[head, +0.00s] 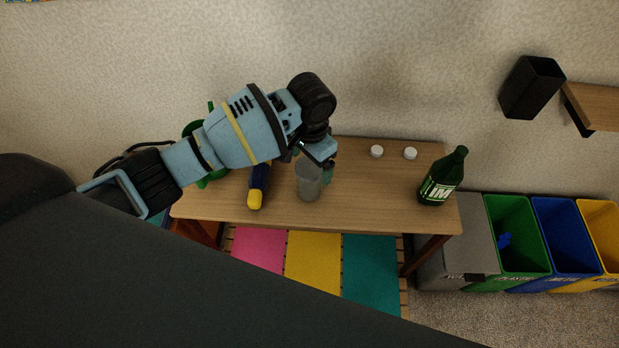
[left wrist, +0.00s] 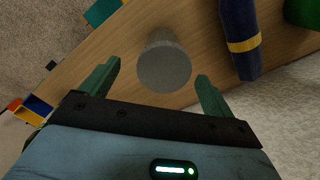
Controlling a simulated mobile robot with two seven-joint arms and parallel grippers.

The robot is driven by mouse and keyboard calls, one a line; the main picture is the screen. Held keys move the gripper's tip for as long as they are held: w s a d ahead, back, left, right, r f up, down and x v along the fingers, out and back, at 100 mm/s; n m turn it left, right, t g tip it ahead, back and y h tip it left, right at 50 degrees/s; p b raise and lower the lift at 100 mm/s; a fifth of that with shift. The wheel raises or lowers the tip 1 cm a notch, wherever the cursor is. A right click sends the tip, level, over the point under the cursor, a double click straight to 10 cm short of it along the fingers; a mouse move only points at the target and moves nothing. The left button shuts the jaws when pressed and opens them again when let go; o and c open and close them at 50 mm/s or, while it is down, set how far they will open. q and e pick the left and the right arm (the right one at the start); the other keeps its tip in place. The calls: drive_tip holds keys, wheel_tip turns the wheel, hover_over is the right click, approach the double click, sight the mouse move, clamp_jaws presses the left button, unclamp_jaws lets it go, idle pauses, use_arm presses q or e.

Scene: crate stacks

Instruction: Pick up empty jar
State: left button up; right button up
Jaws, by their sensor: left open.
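The empty jar (head: 309,183) is a grey, translucent cylinder standing on the wooden table, near its middle in the head view. In the left wrist view the jar (left wrist: 164,68) lies ahead of and between the two green fingers. My left gripper (head: 322,166) is open at the jar's upper right side in the head view. In the left wrist view the fingers of the left gripper (left wrist: 157,82) are spread wider than the jar, with a gap on each side and nothing held. My right gripper is not in view.
A dark blue and yellow flashlight-like object (head: 257,187) lies left of the jar; it also shows in the wrist view (left wrist: 240,38). A green bottle (head: 441,178) and two white lids (head: 377,151) stand right on the table (head: 360,210). Coloured bins (head: 519,235) stand at right.

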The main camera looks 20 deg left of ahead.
sight(309, 166)
use_arm(q)
drive_tip(key=shift+w+a+f+b, duration=0.15)
drive_tip(key=shift+f+b, duration=0.1)
drive_tip(key=shift+f, duration=1.1)
drive_tip(key=shift+a+f+b, duration=0.1)
drive_tip(key=shift+f+b, duration=0.1)
drive_tip(key=shift+f, duration=1.1)
drive_tip(key=shift+r, duration=0.1)
drive_tip(key=c, duration=1.2)
drive_tip(key=shift+r, duration=0.45)
drive_tip(key=r, duration=0.2)
drive_tip(key=shift+d+r+p, duration=0.35)
drive_tip(key=shift+r+p, duration=0.05)
drive_tip(key=s+d, duration=0.2)
drive_tip(key=d, duration=0.2)
drive_tip(key=s+d, duration=0.2)
drive_tip(key=d, duration=0.3)
drive_tip(key=s+d+r, duration=0.1)
drive_tip(key=s+d, duration=0.2)
drive_tip(key=d, duration=0.1)
drive_tip(key=shift+d+r, duration=0.1)
drive_tip(key=shift+d, duration=0.25)
